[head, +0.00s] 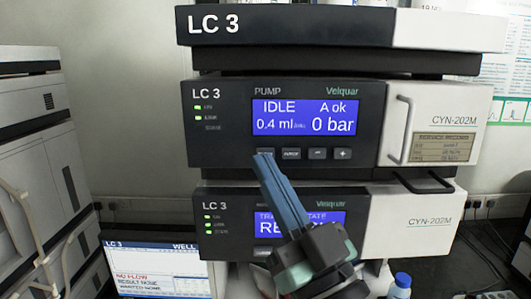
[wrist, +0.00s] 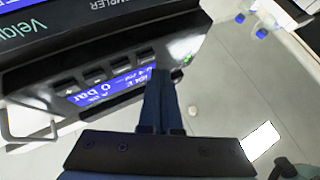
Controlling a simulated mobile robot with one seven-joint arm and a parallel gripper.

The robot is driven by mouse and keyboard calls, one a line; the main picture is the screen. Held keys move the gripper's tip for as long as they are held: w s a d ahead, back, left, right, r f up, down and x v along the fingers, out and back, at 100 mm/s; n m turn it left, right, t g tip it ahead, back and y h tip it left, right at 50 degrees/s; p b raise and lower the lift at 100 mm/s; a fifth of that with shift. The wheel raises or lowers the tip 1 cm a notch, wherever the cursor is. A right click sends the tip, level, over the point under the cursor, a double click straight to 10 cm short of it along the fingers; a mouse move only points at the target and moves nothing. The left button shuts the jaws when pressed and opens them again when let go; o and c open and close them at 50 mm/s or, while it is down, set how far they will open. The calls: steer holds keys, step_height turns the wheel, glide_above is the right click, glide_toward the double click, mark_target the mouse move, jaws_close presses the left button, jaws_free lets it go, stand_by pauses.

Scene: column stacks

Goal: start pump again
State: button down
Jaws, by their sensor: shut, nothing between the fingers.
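The pump unit (head: 220,135) is the dark module labelled PUMP in the middle of the stack. Its blue display (head: 306,117) reads IDLE, A ok, 0.4 ml/min and 0 bar. Under it is a row of buttons; the minus button (head: 317,154) and plus button (head: 342,154) read clearly. My gripper (head: 264,158) is shut and empty, its blue fingertips at the leftmost button, partly covering it. In the wrist view the fingertips (wrist: 162,75) are close to the end of the tilted button row (wrist: 93,78). I cannot tell whether they touch.
A lower module (head: 412,222) has a display partly hidden by my gripper. A monitor (head: 155,270) at lower left shows NO FLOW. A handle (head: 403,130) sticks out right of the pump display. A blue-capped bottle (head: 400,285) stands at lower right.

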steer(key=shift+w+b, duration=0.85)
steer(key=shift+b, duration=0.15)
stand_by(0.8)
steer(key=shift+s, duration=0.85)
steer(key=shift+s, duration=0.1)
steer(key=shift+s+b, duration=0.55)
steer(key=shift+s, duration=1.85)
